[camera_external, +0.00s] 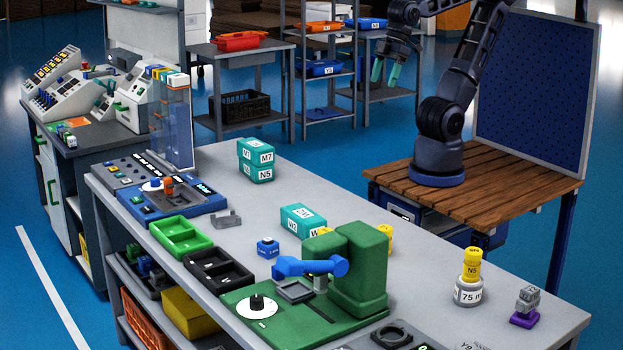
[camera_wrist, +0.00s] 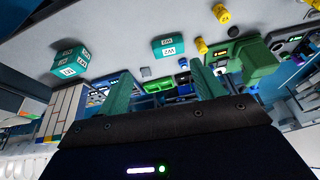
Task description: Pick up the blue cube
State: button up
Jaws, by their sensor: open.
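The blue cube (camera_external: 267,247) sits on the grey table, a small block with a white label, left of the green machine and in front of the teal W box. In the wrist view a small blue block (camera_wrist: 183,63) beyond the right finger looks like the same cube, though it is tiny there. My gripper (camera_external: 386,73) hangs raised at the upper right, far behind the cube and well apart from it. Its two teal fingers are spread with nothing between them; they also show in the wrist view (camera_wrist: 161,75).
Teal boxes (camera_external: 303,220) and (camera_external: 256,169) stand behind the cube. The green machine (camera_external: 363,262) with a blue arm is close on its right. Green (camera_external: 181,236) and black (camera_external: 217,270) trays lie to its left.

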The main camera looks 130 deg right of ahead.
jog(key=w+m+g, duration=0.1)
jog(key=w+m, duration=0.4)
jog(key=w, duration=1)
jog(key=m+g+h, duration=0.3)
jog(key=m+h, duration=0.2)
jog(key=m, duration=0.5)
send_over(269, 240)
jog(key=a, duration=0.3)
notch_tip(269, 240, down, 30)
jog(key=x, duration=0.4)
jog(key=shift+w+a+f, duration=0.1)
jog(key=shift+w+f, duration=0.15)
jog(key=shift+f, duration=0.2)
jog(key=shift+y, duration=0.3)
jog(key=shift+s+x, duration=0.2)
jog(key=shift+x, duration=1.15)
jog(key=shift+s+x, duration=0.15)
jog(key=shift+x, duration=1.25)
jog(key=c, duration=1.1)
